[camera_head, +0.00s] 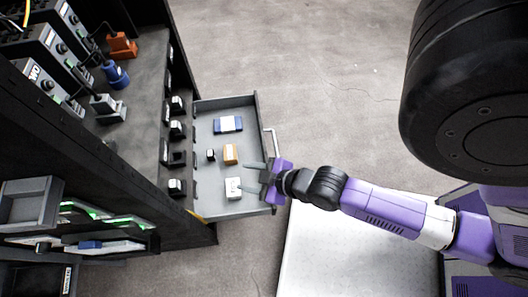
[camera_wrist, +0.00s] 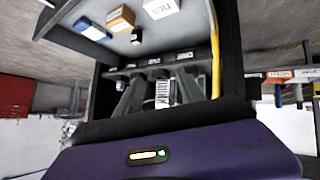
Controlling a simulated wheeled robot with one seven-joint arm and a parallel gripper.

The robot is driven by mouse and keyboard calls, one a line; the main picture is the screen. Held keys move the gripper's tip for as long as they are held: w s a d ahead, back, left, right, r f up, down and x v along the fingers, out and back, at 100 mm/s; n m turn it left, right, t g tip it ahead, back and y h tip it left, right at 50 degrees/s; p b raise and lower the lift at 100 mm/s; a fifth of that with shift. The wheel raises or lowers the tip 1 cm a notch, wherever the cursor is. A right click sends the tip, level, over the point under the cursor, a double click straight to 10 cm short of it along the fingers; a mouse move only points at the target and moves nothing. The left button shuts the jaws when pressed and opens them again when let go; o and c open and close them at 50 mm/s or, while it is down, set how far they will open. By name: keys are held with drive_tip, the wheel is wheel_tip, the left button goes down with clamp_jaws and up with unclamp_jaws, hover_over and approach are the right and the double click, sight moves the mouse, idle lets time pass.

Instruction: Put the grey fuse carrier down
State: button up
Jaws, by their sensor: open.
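A pale grey-white block with dark markings (camera_head: 233,188), which looks like the grey fuse carrier, lies in the open drawer (camera_head: 205,203) near its front corner. It also shows at the top of the wrist view (camera_wrist: 161,7). My gripper (camera_head: 254,178) is at the drawer's front edge, just right of the block, with its fingers apart. In the wrist view the two grey fingers (camera_wrist: 160,88) are spread, and a small striped white patch shows between them. I cannot tell what that patch is. No held object is clear.
The drawer also holds an orange block (camera_head: 231,154), a blue and white block (camera_head: 228,124) and a small black piece (camera_head: 211,155). The dark cabinet (camera_head: 140,100) with plugs and cables stands left. A pale surface (camera_head: 350,255) lies below my arm. Floor beyond the drawer is clear.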

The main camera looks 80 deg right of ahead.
drive_tip(key=s+a+r+t+y, duration=0.1)
drive_tip(key=s+a+r+t, duration=0.1)
drive_tip(key=r, duration=0.7)
drive_tip(key=s+a+r+t+y, duration=0.1)
drive_tip(key=s+a+r, duration=0.3)
drive_tip(key=r, duration=0.5)
drive_tip(key=shift+a+r+m+t, duration=0.4)
drive_tip(key=shift+a+t, duration=0.5)
drive_tip(key=shift+a, duration=0.1)
